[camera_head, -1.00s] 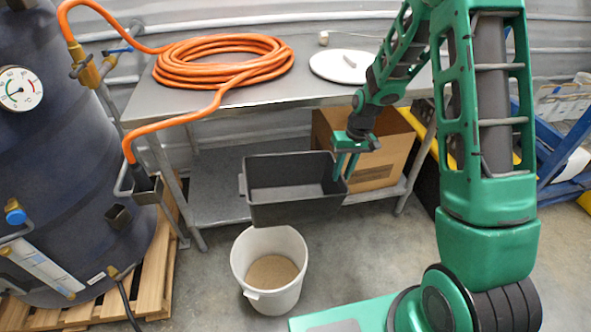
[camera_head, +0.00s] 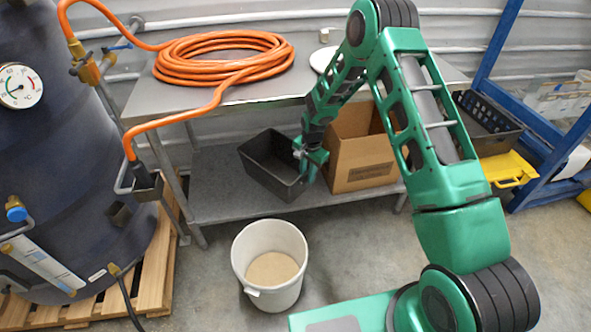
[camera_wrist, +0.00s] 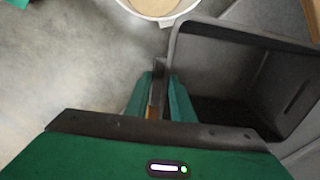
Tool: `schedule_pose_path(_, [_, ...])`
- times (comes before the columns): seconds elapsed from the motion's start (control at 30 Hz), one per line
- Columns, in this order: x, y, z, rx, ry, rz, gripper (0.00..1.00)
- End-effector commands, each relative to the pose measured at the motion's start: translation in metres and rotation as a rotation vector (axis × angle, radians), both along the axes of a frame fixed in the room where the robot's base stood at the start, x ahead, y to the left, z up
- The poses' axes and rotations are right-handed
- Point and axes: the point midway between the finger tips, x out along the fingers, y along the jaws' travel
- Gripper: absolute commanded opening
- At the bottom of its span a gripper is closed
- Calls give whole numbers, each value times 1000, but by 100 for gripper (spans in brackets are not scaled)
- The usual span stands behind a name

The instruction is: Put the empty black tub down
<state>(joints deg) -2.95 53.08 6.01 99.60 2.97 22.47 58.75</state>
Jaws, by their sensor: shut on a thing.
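The empty black tub (camera_head: 264,178) is at the lower shelf (camera_head: 215,195) of the metal table, beside the cardboard box. I cannot tell whether its base touches the shelf. My gripper (camera_head: 309,166) is at the tub's right end, shut on its rim. In the wrist view, my gripper's fingers (camera_wrist: 160,95) pinch the tub's wall between them, and the tub (camera_wrist: 225,70) spreads to the right, its inside bare.
A white bucket (camera_head: 241,255) with tan material stands on the floor in front of the shelf. The cardboard box (camera_head: 360,172) is right of the tub. An orange hose (camera_head: 215,65) coils on the tabletop. A dark tank (camera_head: 60,180) on a pallet stands left. A black crate (camera_head: 488,125) is at right.

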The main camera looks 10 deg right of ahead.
Motion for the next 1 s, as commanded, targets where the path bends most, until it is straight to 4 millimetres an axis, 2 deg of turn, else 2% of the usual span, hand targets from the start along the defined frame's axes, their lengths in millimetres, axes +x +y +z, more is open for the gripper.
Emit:
schedule_pose_path(0.03, [8,12,-15,-1,5,-75,0])
schedule_pose_path(0.2, [26,41,-52,-12,23,-355,0])
schedule_pose_path(0.3, [33,54,-69,-14,32,-481,0])
schedule_pose_path(0.5, [39,66,-86,-16,40,-621,0])
schedule_pose_path(0.67, [49,57,-96,-17,41,-642,0])
schedule_pose_path(1.0, [91,14,-132,-19,40,-640,0])
